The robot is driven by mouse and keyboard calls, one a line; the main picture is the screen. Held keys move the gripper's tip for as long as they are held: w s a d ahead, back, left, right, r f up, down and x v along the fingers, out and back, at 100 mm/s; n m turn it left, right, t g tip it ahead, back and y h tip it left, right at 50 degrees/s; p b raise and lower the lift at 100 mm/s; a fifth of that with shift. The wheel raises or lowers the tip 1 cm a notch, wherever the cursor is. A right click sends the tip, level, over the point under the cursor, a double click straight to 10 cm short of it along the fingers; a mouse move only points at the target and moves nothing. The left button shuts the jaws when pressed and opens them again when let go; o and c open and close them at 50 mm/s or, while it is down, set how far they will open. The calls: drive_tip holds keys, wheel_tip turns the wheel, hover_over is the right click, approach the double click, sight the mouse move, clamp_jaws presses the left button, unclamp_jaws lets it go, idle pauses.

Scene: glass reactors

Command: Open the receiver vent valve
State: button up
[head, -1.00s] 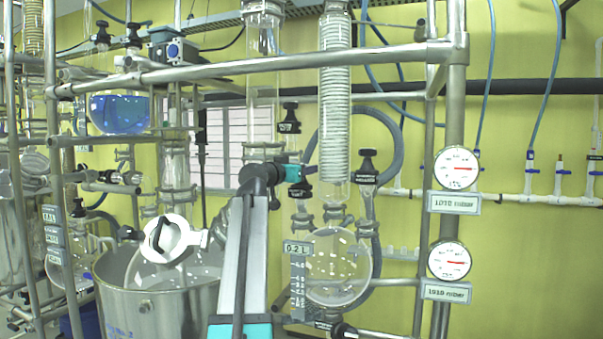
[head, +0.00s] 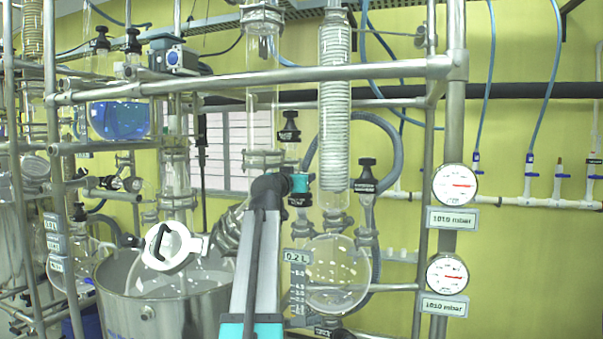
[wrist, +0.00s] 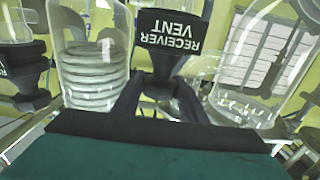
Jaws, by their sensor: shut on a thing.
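The receiver vent valve (wrist: 168,42) is black, with a white "RECEIVER VENT" label that reads upside down in the wrist view. My gripper (wrist: 160,100) has its two dark fingers at either side of the valve's handle, shut on it. In the head view the teal end of my gripper (head: 300,183) is at the valve, just above its dark label block (head: 300,200). The gripper hides the handle there. I cannot tell how far the valve is turned. The round glass receiver (head: 338,273) hangs below and to the right.
Another black-handled valve (head: 289,130) stands just above my gripper, and one more (head: 366,178) to the right. The coiled glass condenser (head: 334,100) is close on the right. A metal rail (head: 250,78) crosses above. A steel vessel (head: 150,310) stands lower left.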

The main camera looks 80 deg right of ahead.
drive_tip(key=shift+r+n+t+p, duration=0.1)
drive_tip(key=shift+n+t+p, duration=0.95)
drive_tip(key=shift+p, duration=1.5)
drive_tip(key=shift+r+n+t+p, duration=0.1)
drive_tip(key=shift+n+t+p, duration=0.45)
drive_tip(key=shift+t+p, duration=1.45)
drive_tip(key=shift+f+g+p, duration=0.2)
drive_tip(key=shift+g+p, duration=0.15)
drive_tip(key=shift+p, duration=0.05)
drive_tip(key=shift+n+t, duration=0.6)
drive_tip(key=shift+t, duration=0.2)
drive_tip(key=shift+f+b, duration=0.15)
drive_tip(key=shift+b, duration=0.3)
drive_tip(key=shift+t+b, duration=0.3)
drive_tip(key=shift+b, duration=0.25)
drive_tip(key=n+t+y+b, duration=0.1)
drive_tip(key=n+t+b, duration=0.1)
drive_tip(key=b, duration=0.5)
drive_tip(key=shift+t, duration=0.3)
